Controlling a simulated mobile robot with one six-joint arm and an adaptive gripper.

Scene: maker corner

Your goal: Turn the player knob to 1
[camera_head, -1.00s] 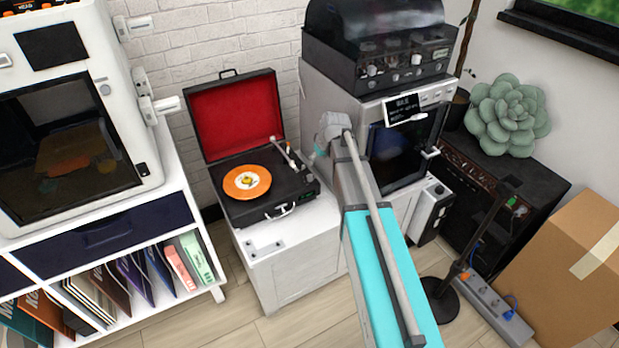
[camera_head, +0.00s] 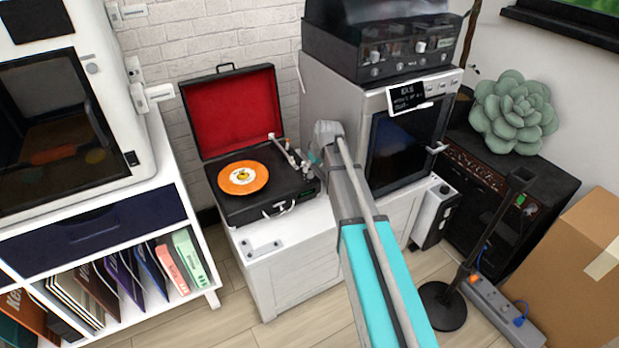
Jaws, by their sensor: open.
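The player (camera_head: 243,178) is a black suitcase record player with a raised red-lined lid and an orange record on its platter. It stands on a white cabinet (camera_head: 290,270). Its tonearm (camera_head: 284,150) is at the right of the record. A small green display glows on its front right. I cannot make out the knob or its setting. My arm reaches in from the lower right, and my gripper (camera_head: 309,166) is small and dark at the player's right edge, open. Its fingertips are hard to make out against the black case, and I cannot tell whether they touch it.
A white oven (camera_head: 405,150) with a black stereo unit (camera_head: 382,45) on top stands close to the right of the arm's end. A white shelf (camera_head: 185,205) is at the left. A stand (camera_head: 443,305), power strip (camera_head: 500,312) and cardboard box (camera_head: 575,270) are at the right.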

